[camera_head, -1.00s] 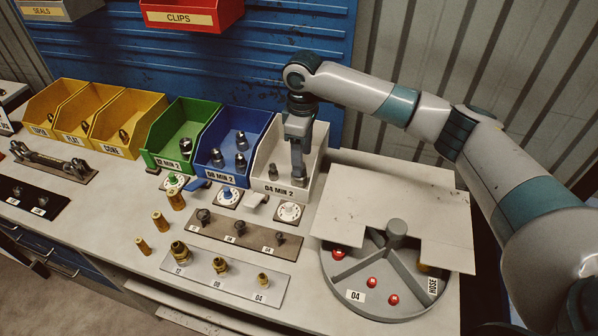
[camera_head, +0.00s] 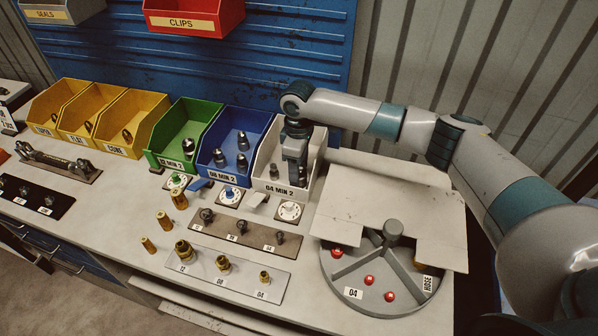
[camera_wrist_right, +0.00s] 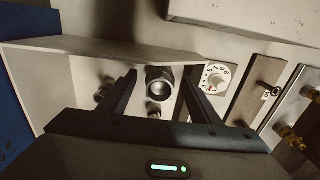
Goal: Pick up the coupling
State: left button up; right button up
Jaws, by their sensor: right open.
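The white bin (camera_head: 262,196) labelled "04 MIN 2" stands at the right end of the bin row and holds several metal couplings. One coupling (camera_head: 273,172) shows left of my right gripper (camera_head: 297,184) in the head view. My right gripper points down inside this bin with its fingers open. In the right wrist view, a round-ended coupling (camera_wrist_right: 159,84) lies between the two open fingers (camera_wrist_right: 158,90), with space on both sides. A darker coupling (camera_wrist_right: 104,91) is outside the left finger. The head view mostly hides the coupling between the fingers. My left gripper is out of view.
The blue bin (camera_head: 216,184) and green bin (camera_head: 160,164) adjoin on the left. A dial (camera_head: 290,211) sits in front of the white bin. A round divided tray (camera_head: 330,290) under a pale notched plate (camera_head: 400,205) is close on the right.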

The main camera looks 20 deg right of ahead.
jog(key=shift+f, duration=0.7)
jog(key=c, duration=1.3)
jog(key=shift+r, duration=0.1)
jog(key=shift+c, duration=0.2)
jog(key=shift+r, duration=0.45)
notch_tip(320, 180, up, 17)
jog(key=b, duration=0.5)
jog(key=shift+b, duration=0.3)
